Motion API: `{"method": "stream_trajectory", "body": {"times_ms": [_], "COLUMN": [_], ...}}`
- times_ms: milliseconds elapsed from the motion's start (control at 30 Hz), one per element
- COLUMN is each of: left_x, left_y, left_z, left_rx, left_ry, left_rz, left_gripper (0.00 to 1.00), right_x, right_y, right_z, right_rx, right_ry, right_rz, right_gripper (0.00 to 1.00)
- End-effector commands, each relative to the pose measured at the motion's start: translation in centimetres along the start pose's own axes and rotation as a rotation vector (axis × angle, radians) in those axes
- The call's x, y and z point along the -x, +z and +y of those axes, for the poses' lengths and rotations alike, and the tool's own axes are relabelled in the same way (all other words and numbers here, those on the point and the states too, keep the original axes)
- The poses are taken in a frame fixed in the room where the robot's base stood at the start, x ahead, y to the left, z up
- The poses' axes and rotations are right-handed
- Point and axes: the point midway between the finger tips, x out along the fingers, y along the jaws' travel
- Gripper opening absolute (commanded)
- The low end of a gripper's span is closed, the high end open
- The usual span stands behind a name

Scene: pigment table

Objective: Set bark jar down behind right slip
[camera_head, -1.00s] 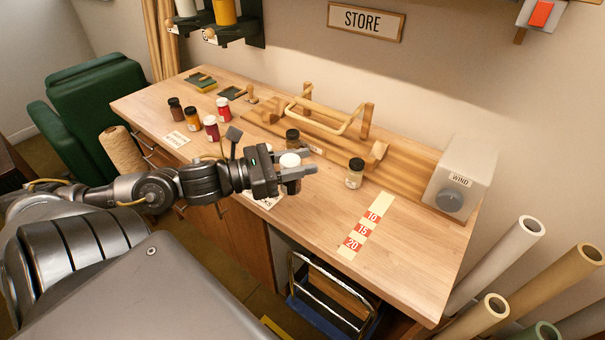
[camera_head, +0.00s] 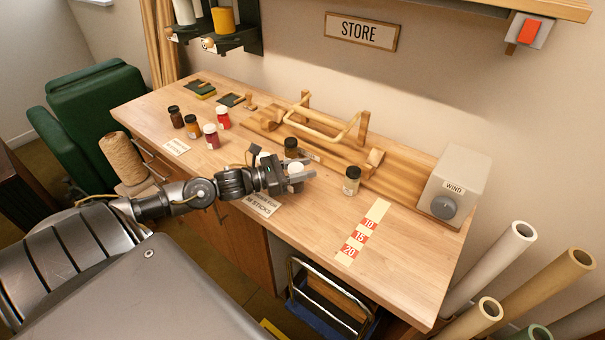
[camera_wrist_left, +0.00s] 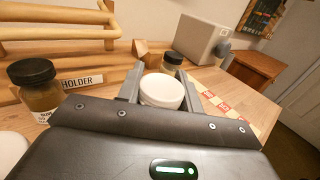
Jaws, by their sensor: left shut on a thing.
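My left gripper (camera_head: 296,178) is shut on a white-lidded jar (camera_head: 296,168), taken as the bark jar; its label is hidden. The lid shows between the fingers in the left wrist view (camera_wrist_left: 162,90). The right slip (camera_head: 262,205), a pale printed card, lies at the desk's front edge, left of and nearer than the gripper. The left slip (camera_head: 176,147) lies further left along that edge. I cannot tell whether the held jar touches the desk. My right gripper is not in view.
A second white lid (camera_head: 264,156) shows partly hidden behind my gripper. Dark-lidded jars stand behind (camera_head: 291,147) and to the right (camera_head: 352,180), near the wooden rack (camera_head: 325,129). Several coloured jars (camera_head: 193,127) stand left. Desk around the numbered strip (camera_head: 362,236) is clear.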

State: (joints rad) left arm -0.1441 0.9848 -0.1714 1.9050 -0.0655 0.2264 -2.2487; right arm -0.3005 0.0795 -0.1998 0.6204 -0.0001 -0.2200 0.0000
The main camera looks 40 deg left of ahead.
Motion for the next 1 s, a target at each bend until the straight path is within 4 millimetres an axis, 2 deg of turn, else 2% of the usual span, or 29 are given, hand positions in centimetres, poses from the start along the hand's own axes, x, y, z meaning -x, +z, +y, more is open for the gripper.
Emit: {"method": "stream_trajectory", "body": {"times_ms": [33, 133, 567, 600, 733, 767, 1000], "left_x": [0.0, 0.0, 0.0, 0.1, 0.1, 0.1, 0.1], "left_y": [-0.4, -1.6, -2.6, -2.6, -2.5, -2.5, -2.5], "left_z": [-0.1, -0.1, -0.2, -0.2, -0.2, -0.2, -0.2], "left_rx": [0.007, 0.004, 0.002, 0.003, 0.003, 0.003, 0.003], "left_ry": [0.001, 0.0, -0.002, -0.002, -0.001, -0.001, -0.001], "left_rz": [0.001, 0.0, 0.001, 0.002, 0.002, 0.002, 0.002], "left_gripper": [0.1, 0.1, 0.1, 0.37, 0.54, 0.57, 0.57], "right_x": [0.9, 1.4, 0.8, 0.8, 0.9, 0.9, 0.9], "right_y": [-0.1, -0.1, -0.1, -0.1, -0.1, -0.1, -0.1], "right_z": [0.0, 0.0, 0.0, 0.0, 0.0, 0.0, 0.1], "right_rx": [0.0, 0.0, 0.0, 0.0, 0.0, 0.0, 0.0], "right_ry": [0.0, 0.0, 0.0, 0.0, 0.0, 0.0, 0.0], "right_rz": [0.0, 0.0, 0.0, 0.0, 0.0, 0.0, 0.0], "right_gripper": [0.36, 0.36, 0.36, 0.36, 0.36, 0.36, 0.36]}}
